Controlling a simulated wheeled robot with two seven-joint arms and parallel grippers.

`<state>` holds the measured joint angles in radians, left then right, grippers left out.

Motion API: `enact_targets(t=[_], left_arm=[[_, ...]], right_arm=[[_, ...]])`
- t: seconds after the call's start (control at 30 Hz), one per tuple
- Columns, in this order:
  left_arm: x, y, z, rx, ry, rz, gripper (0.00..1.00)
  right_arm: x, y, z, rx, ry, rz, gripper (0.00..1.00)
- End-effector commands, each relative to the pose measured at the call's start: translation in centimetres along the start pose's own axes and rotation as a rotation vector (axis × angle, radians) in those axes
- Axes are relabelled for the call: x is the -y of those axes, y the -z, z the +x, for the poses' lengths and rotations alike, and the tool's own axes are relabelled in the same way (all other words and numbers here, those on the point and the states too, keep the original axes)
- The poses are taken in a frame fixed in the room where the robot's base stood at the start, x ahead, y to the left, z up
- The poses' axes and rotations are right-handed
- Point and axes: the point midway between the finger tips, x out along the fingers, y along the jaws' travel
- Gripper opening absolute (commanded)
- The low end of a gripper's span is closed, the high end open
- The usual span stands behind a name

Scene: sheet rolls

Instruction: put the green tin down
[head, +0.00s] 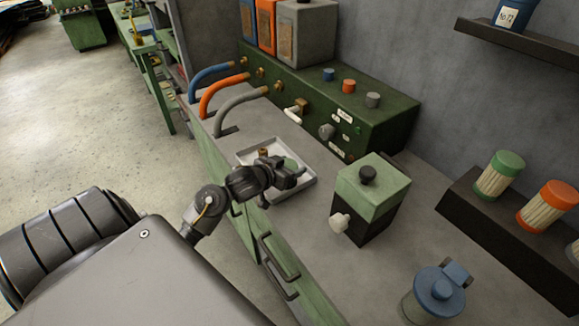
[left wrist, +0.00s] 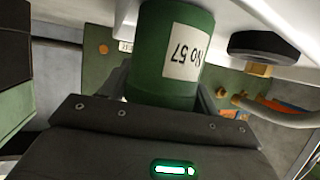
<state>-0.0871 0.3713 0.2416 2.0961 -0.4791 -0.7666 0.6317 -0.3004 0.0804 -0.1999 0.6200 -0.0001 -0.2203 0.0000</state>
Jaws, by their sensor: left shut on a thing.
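The green tin (left wrist: 170,55) fills the middle of the left wrist view, with a white label reading "No 57". My left gripper (left wrist: 165,98) is shut on it. In the head view my left gripper (head: 290,178) is over the white tray (head: 301,194) on the bench, and only a bit of the green tin (head: 291,163) shows beside it. The tin's far end is at the tray in the wrist view; I cannot tell whether it touches. My right gripper is not in view.
A small dark thing with a brass top (head: 263,153) is in the tray, close to the gripper. Blue, orange and grey hoses (head: 215,95) and a green control box (head: 330,105) stand behind. A green-and-black box (head: 370,195) stands right of the tray, with bare bench between.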

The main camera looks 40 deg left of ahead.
Motion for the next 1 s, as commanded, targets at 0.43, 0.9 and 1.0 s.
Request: enact_targets(t=[0.43, 0.9, 1.0], left_arm=[[0.0, -0.2, 0.1, 0.001, 0.000, 0.001, 0.83], [0.0, 0.1, -3.2, 0.003, -0.001, 0.005, 0.83], [0.0, 0.1, -5.4, 0.003, 0.000, 0.004, 0.83]], right_arm=[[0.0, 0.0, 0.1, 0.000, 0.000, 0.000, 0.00], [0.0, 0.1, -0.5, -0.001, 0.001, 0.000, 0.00], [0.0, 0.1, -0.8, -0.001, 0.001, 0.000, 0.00]])
